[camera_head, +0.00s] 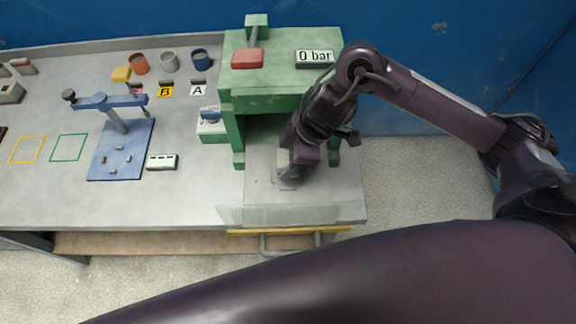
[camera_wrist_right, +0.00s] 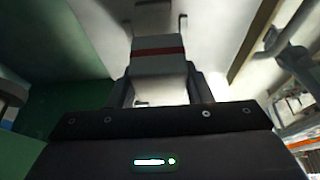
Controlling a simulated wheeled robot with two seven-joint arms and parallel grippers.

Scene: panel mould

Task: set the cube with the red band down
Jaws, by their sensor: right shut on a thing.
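The cube with the red band (camera_wrist_right: 158,62) is pale grey, with the dark red stripe across the side facing the right wrist camera. My right gripper (camera_head: 288,172) is shut on it, with one finger on each side in the wrist view. In the head view this gripper points down at the bare plate in front of the green press (camera_head: 265,98). The cube is mostly hidden there by the gripper. I cannot tell whether its underside touches the plate. My left gripper is not in view.
A clear guard (camera_head: 277,215) and yellow bar (camera_head: 288,230) run along the front. A blue fixture (camera_head: 122,150), a small white box (camera_head: 162,162) and several cups stand left.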

